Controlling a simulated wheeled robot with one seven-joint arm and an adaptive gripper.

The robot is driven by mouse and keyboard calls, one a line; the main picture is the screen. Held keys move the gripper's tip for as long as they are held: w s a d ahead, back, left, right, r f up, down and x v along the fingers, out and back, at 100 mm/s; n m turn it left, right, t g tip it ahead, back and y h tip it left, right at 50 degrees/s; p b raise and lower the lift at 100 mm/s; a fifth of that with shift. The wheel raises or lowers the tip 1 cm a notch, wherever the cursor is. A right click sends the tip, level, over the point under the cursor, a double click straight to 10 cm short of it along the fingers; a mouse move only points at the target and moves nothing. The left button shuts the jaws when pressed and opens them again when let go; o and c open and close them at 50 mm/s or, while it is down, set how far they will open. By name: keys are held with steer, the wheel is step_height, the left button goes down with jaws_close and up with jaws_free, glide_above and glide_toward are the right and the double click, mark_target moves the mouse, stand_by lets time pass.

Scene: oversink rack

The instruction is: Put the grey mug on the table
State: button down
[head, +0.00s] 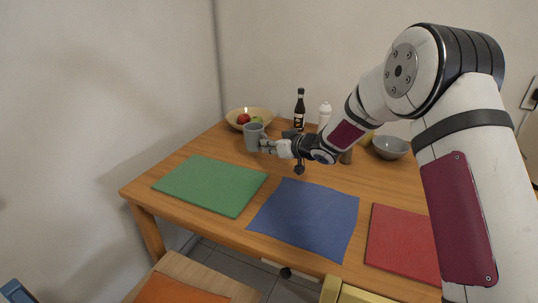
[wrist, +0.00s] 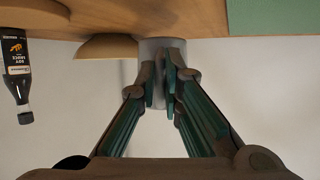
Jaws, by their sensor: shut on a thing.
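The grey mug (head: 253,137) is upright in the head view, over the back left part of the wooden table (head: 190,143). My gripper (head: 269,146) reaches it from the right and is shut on it at its near side, probably at the handle. In the wrist view, which is upside down, the mug (wrist: 177,43) shows at the top middle, partly hidden behind my gripper's fingers (wrist: 163,82). I cannot tell whether the mug's base touches the tabletop.
A wooden bowl of fruit (head: 236,117), a dark sauce bottle (head: 299,108) and a white bottle (head: 324,114) stand behind. A grey bowl (head: 391,148) is at right. Green (head: 210,185), blue (head: 305,213) and red (head: 402,243) mats lie flat and empty in front.

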steer(key=shift+w+a, duration=0.2)
steer(key=shift+w, duration=0.6)
steer(key=shift+f+b, duration=0.7)
steer(key=shift+f, duration=1.05)
steer(key=shift+f, duration=0.1)
steer(key=c, duration=2.2)
jaws_free()
steer(key=shift+f, duration=0.15)
steer(key=o, duration=0.5)
steer(key=shift+s+d+r, duration=0.15)
steer(key=shift+d+r, duration=0.05)
steer(key=shift+r, duration=0.1)
steer(key=p+v, duration=0.2)
steer(key=v, duration=0.9)
steer(key=shift+s+d+r, duration=0.1)
steer(key=shift+s+d, duration=0.05)
steer(key=shift+s, duration=0.05)
